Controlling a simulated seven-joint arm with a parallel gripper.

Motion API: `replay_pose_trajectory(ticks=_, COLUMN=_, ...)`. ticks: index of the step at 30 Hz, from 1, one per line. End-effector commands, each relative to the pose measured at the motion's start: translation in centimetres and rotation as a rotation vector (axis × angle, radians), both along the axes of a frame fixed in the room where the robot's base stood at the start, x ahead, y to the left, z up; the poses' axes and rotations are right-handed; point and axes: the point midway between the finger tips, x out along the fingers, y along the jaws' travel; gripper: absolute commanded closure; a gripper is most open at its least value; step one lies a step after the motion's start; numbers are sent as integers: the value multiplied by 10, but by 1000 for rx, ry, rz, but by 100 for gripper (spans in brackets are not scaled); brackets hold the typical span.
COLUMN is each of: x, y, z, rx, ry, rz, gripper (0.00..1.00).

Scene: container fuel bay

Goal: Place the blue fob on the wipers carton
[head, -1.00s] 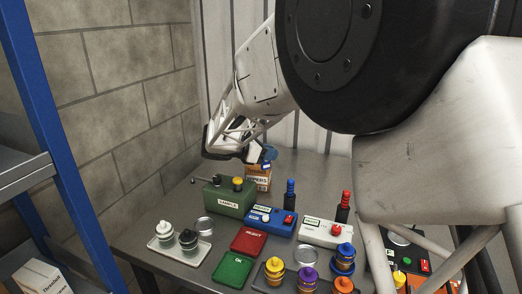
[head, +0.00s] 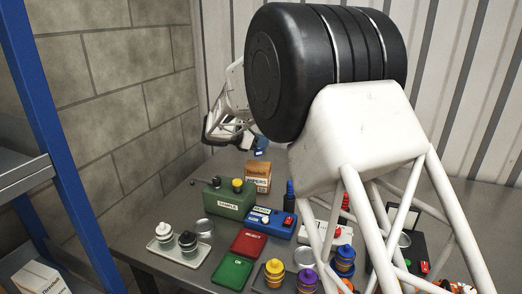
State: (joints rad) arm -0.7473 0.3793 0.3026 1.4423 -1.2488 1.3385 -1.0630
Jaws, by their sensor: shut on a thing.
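The wipers carton (head: 257,178) is a small brown and white box. It stands upright at the back of the grey table, behind the green sample box. My gripper (head: 249,142) is above and slightly left of the carton, partly hidden behind my own arm. It is shut on a small blue thing at its tip, which I take to be the blue fob (head: 262,143). The fob appears above the carton's top with a gap between them in the picture. The fingers' exact grip is too small to tell.
The green sample box (head: 229,199) with knobs stands in front of the carton. A blue box (head: 270,222), red tray (head: 249,243), green tray (head: 232,270) and a tray of bottles (head: 160,246) fill the front. My arm hides much of the right side.

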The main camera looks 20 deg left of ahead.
Motion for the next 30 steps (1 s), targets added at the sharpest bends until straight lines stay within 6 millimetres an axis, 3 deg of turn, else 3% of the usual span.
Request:
replay_pose_trajectory(ticks=14, x=4, y=3, z=-1, rx=-1, ry=1, rz=0, gripper=100)
replay_pose_trajectory(ticks=24, x=4, y=3, z=-30, rx=-2, ry=1, rz=0, gripper=100)
replay_pose_trajectory(ticks=30, x=4, y=3, z=-36, rx=0, ry=0, rz=0, gripper=100)
